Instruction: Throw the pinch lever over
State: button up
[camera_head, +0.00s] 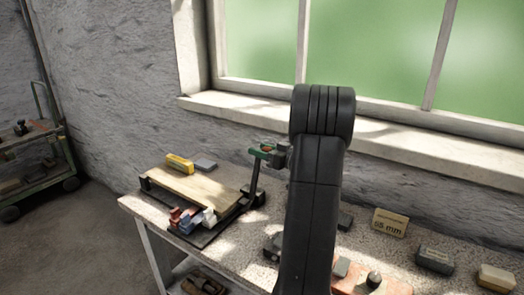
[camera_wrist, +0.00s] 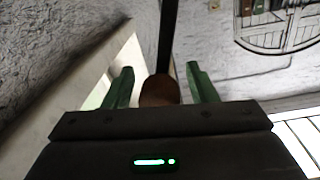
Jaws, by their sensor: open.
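The pinch lever (camera_head: 253,182) is a dark bar standing nearly upright at the right side of a board fixture on the bench. In the wrist view its dark shaft (camera_wrist: 167,38) runs up behind a brown rounded knob (camera_wrist: 160,90). My gripper (camera_head: 265,151) is at the lever's upper end in the head view. In the wrist view my gripper (camera_wrist: 160,78) has its green fingers apart, one on each side of the knob, with a gap visible on at least the right side. The knob's lower part is hidden by the gripper body.
Labelled blocks (camera_head: 390,222) stand at right. The window sill (camera_head: 410,147) is behind; my arm hides the bench middle.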

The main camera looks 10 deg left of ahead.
grip_shut()
dwell(0.3)
jog(key=shift+w+d+m+p, duration=0.15)
jog(key=shift+w+m+p, duration=0.3)
jog(key=shift+p, duration=0.35)
jog(key=w+d+f+m+p, duration=0.3)
jog(key=w+f+m+p, duration=0.4)
jog(key=w+f, duration=0.1)
jog(key=shift+d, duration=0.2)
jog(key=shift+f, duration=0.1)
